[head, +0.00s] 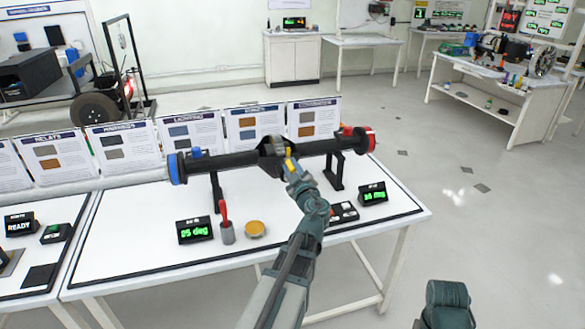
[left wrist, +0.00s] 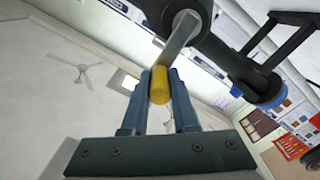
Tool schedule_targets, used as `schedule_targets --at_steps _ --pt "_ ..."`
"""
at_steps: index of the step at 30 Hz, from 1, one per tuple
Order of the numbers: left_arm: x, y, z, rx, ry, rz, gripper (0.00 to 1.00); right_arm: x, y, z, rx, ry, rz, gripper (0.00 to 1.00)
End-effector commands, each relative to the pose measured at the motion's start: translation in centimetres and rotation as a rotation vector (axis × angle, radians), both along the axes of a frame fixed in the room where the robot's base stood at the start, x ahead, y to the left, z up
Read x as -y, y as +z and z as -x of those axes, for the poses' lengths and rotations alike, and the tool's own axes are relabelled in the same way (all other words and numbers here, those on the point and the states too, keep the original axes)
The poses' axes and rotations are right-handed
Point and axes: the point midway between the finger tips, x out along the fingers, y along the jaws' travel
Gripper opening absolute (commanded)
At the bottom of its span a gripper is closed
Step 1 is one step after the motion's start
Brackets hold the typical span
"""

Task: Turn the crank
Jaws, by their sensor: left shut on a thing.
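The crank's yellow handle (head: 290,164) sits at the middle of a dark horizontal axle (head: 325,147) on black stands. My left gripper (head: 293,171) is at this handle, low on the front side of the axle's central housing (head: 272,150). In the left wrist view, the yellow handle (left wrist: 159,86) is between the two fingers of my left gripper (left wrist: 160,88), which are shut on it. A grey crank arm (left wrist: 180,36) runs from the handle up to the dark axle (left wrist: 235,62).
Two green-digit displays (head: 194,230) (head: 373,194) stand on the white table (head: 135,265); their digits are hard to read. A grey cup with a red-handled tool (head: 226,228) and a yellow round tin (head: 255,229) stand in front of the axle. Information boards (head: 187,136) line the back edge.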

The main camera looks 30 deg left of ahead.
Motion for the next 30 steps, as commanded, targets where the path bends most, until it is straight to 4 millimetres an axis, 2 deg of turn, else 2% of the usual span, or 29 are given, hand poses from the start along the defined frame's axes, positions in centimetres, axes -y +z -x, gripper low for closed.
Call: schedule_targets --at_steps 9,10,14,15,24,30 --pt "-0.03 -0.07 0.19 0.0 0.002 0.002 0.0 0.0 -0.04 0.0 0.0 0.0 0.0 0.0" --pt "-0.03 -0.07 0.19 0.0 0.002 0.002 0.31 0.0 -0.04 0.0 0.0 0.0 0.0 0.0" --pt "-0.02 -0.06 0.14 -0.001 0.002 0.001 0.54 0.0 -0.03 0.0 0.0 0.0 0.0 0.0" --pt "-0.01 -0.05 0.12 -0.001 0.002 0.001 0.57 0.0 -0.03 0.0 0.0 0.0 0.0 0.0" --pt "0.03 -0.02 0.09 0.0 0.0 0.0 0.57 0.0 -0.01 0.0 0.0 0.0 0.0 0.0" --pt "0.43 -0.02 0.82 0.0 0.0 0.0 0.57 0.0 -0.01 0.0 0.0 0.0 0.0 0.0"
